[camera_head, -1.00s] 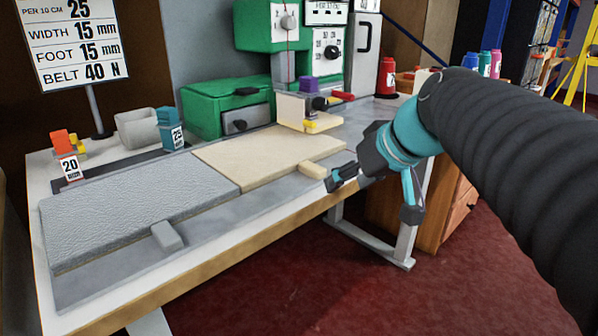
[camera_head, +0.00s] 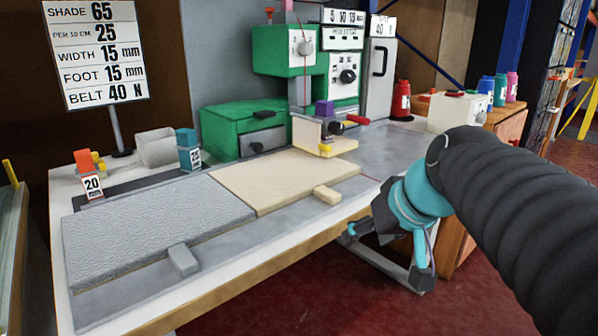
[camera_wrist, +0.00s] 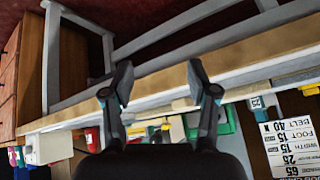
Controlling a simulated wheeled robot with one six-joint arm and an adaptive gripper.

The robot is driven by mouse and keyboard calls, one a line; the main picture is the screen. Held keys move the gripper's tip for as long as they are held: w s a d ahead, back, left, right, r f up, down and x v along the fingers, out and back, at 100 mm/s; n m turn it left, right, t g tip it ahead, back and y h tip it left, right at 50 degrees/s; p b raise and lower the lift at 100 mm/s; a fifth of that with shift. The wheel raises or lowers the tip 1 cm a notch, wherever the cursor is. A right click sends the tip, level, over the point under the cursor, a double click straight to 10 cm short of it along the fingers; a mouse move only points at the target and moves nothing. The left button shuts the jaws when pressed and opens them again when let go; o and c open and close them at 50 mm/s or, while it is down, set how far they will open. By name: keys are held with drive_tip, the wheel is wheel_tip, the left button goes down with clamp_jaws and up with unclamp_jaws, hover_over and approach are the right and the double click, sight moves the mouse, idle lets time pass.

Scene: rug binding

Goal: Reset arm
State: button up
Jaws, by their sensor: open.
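My gripper (camera_wrist: 158,85) is open and empty in the wrist view, its two fingers apart with the table edge behind them. In the head view my gripper (camera_head: 352,234) hangs past the front edge of the work table (camera_head: 225,287), right of the cream rug piece (camera_head: 275,177) and clear of it. A grey rug piece (camera_head: 150,225) lies left of the cream one. A small cream block (camera_head: 327,194) is at the cream rug's front edge, and a grey block (camera_head: 183,260) is at the grey rug's front edge.
A green and white machine (camera_head: 290,70) stands at the back of the table, with a green drawer box (camera_head: 243,132). A settings sign (camera_head: 96,55) stands at back left. A wooden cabinet (camera_head: 507,127) is to the right. Red floor (camera_head: 330,300) lies open in front.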

drive_tip(key=s+f+m+g+h+p, duration=0.1)
drive_tip(key=s+f+h+p, duration=0.1)
drive_tip(key=s+f, duration=0.6)
drive_tip(key=s+p, duration=0.1)
drive_tip(key=s, duration=0.2)
drive_tip(key=shift+d+f+h, duration=0.2)
drive_tip(key=shift+d+h, duration=0.1)
drive_tip(key=shift+s, duration=0.1)
idle(1.2)
